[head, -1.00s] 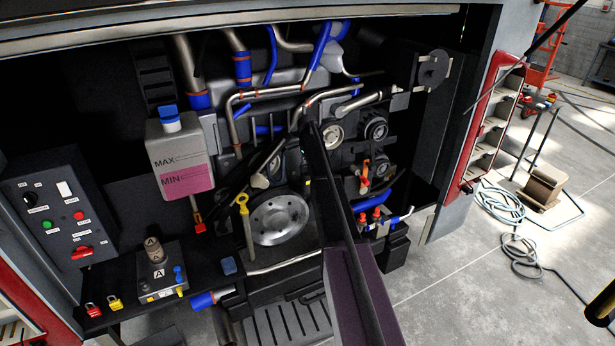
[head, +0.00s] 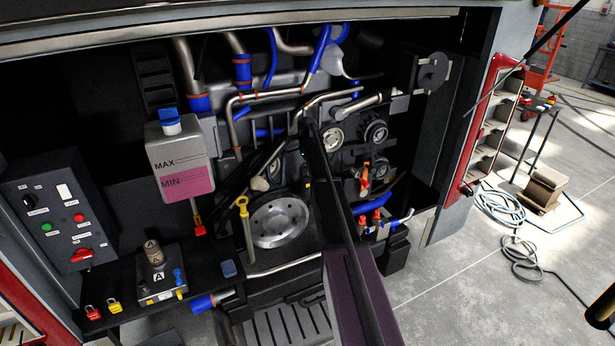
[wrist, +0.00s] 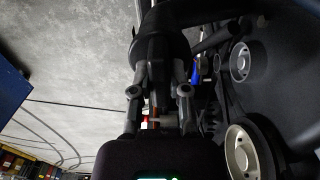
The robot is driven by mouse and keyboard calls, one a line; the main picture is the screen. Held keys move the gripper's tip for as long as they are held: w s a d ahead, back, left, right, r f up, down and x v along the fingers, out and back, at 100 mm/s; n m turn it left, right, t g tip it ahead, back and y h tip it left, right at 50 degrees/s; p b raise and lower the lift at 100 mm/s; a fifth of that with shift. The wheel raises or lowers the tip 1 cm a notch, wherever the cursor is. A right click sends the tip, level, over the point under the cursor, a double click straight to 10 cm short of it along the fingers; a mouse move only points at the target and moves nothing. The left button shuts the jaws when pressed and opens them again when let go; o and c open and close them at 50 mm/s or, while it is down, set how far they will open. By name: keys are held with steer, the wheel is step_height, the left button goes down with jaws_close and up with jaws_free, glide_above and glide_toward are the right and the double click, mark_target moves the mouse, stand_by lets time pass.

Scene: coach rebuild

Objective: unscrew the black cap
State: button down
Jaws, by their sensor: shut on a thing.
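In the wrist view a dark, rounded black cap (wrist: 160,45) sits at the top middle, at the end of my gripper (wrist: 160,72). The two fingers lie on either side of its near part, and my gripper is shut on it. The cap is dark against dark parts, so its thread and seat cannot be made out. In the head view my dark arm reaches up into the engine bay and covers the cap and the gripper's tips.
Pulleys (wrist: 242,150) lie close on the right in the wrist view. In the head view a coolant tank (head: 180,160) with a blue cap, a yellow dipstick handle (head: 242,207) and a control box (head: 55,215) stand left. Bare floor (head: 440,290) lies right.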

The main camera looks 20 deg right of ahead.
stand_by(0.4)
steer(key=n, duration=0.5)
steer(key=shift+n, duration=0.5)
steer(key=shift+n, duration=0.3)
steer(key=n, duration=0.4)
steer(key=shift+s, duration=0.1)
steer(key=shift+n, duration=0.7)
steer(key=n, duration=0.3)
steer(key=shift+n, duration=1.5)
